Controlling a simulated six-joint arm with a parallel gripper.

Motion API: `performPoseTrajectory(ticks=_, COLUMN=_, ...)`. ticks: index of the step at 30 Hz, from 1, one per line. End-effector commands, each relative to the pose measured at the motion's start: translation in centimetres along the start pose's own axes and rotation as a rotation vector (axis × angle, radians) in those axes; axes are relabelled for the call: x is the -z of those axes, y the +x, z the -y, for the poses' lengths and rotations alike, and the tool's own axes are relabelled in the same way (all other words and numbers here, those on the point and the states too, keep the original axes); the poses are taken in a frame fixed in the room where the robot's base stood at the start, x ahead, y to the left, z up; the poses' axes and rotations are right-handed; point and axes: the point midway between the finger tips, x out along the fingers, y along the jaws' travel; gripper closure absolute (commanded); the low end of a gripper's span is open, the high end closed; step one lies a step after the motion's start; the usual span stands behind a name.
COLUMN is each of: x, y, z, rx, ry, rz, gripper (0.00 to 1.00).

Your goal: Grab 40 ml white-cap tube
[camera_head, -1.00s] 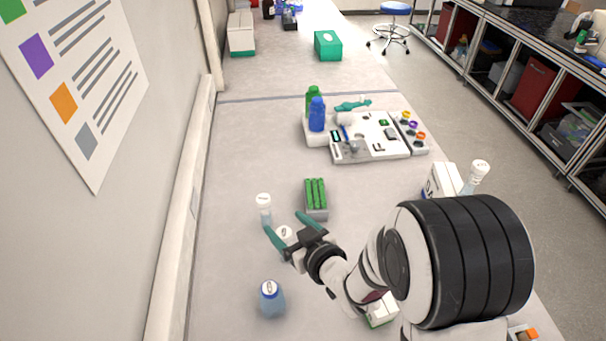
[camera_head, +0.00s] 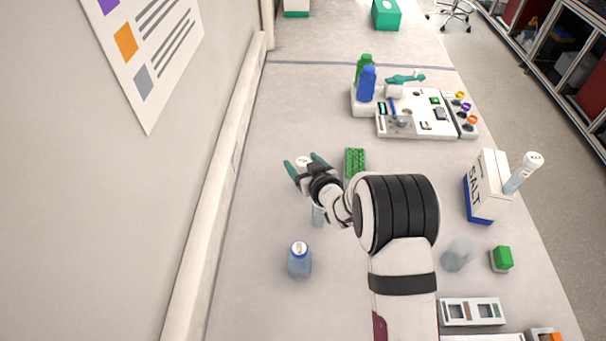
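A white cap (camera_head: 303,161) of a tube shows between the two fingers of my gripper (camera_head: 304,164). The fingers are spread apart, and I cannot see them touching it. The tube's body below the cap is hidden by my gripper. A second, clear tube (camera_head: 318,216) stands nearer, under my wrist, with its top hidden by my arm. Another white-cap tube (camera_head: 524,173), larger looking, stands at the right by the salt box. No volume marks are readable.
A salt box (camera_head: 486,187), a clear vessel (camera_head: 457,255) and a green-topped item (camera_head: 502,259) are at the right. A white equipment board (camera_head: 418,118) lies farther back.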

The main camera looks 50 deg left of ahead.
Motion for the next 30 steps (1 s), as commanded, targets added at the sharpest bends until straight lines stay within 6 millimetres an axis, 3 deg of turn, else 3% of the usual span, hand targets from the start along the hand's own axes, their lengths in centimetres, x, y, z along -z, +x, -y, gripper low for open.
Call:
performPoseTrajectory(ticks=1, x=0.0, y=0.0, z=0.0, rx=0.0, ry=0.0, rz=0.0, gripper=0.36)
performPoseTrajectory(ticks=12, x=0.0, y=0.0, z=0.0, rx=0.0, ry=0.0, rz=0.0, gripper=1.0)
performPoseTrajectory(ticks=22, x=0.4, y=-0.2, z=0.0, rx=0.0, ry=0.0, rz=-0.001, gripper=1.0)
performPoseTrajectory(ticks=29, x=4.0, y=-1.6, z=0.0, rx=-0.001, ry=-0.002, rz=-0.004, gripper=1.0)
performPoseTrajectory(ticks=30, x=4.1, y=-2.3, z=-0.7, rx=-0.004, ry=0.0, rz=-0.002, gripper=1.0)
